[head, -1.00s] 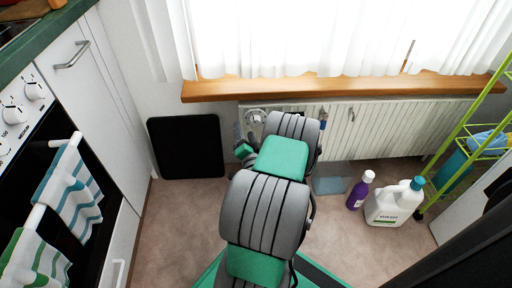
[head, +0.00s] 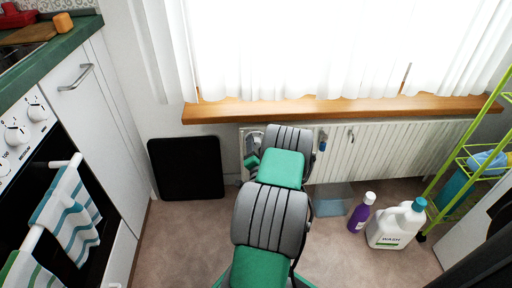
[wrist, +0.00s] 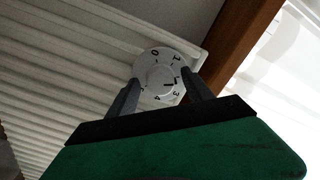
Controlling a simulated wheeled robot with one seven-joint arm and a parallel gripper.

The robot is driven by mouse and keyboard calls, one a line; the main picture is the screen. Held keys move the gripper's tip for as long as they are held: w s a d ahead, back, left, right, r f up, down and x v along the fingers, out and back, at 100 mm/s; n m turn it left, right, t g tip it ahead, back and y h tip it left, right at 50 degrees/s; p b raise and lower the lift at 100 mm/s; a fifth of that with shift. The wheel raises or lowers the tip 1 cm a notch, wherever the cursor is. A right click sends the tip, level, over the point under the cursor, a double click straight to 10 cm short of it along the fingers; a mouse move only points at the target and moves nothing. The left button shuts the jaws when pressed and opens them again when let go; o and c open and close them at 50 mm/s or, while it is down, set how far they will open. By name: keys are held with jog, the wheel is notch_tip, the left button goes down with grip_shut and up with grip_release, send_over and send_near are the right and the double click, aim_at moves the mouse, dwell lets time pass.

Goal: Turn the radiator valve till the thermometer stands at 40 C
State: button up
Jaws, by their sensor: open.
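The radiator valve (wrist: 153,70) is a round white dial with dark numbers, at the end of the radiator, in the wrist view. My gripper (wrist: 159,80) is open, with one dark finger on each side of the dial's lower half. I cannot tell whether the fingers touch it. A dark mark on the dial points between the numbers at its right side. In the head view my arm hides most of the gripper and valve. A small blue-ended item (head: 322,141) hangs on the radiator's front; I cannot tell whether it is the thermometer. No temperature is readable.
The white ribbed radiator (head: 400,148) stands below a wooden sill (head: 340,110). A black panel (head: 187,168) leans at its left. A purple bottle (head: 361,212), a white jug (head: 392,226) and a green rack (head: 466,150) stand at right. The oven (head: 40,150) is at left.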

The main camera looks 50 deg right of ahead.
jog(key=shift+c, duration=0.5)
grip_shut()
jog(key=shift+m, duration=0.3)
jog(key=m+p, duration=0.1)
jog(key=m, duration=0.3)
jog(key=shift+r, duration=0.1)
jog(key=m+p, duration=0.1)
jog(key=m, duration=0.4)
dwell(0.5)
jog(key=shift+o, duration=0.5)
grip_release()
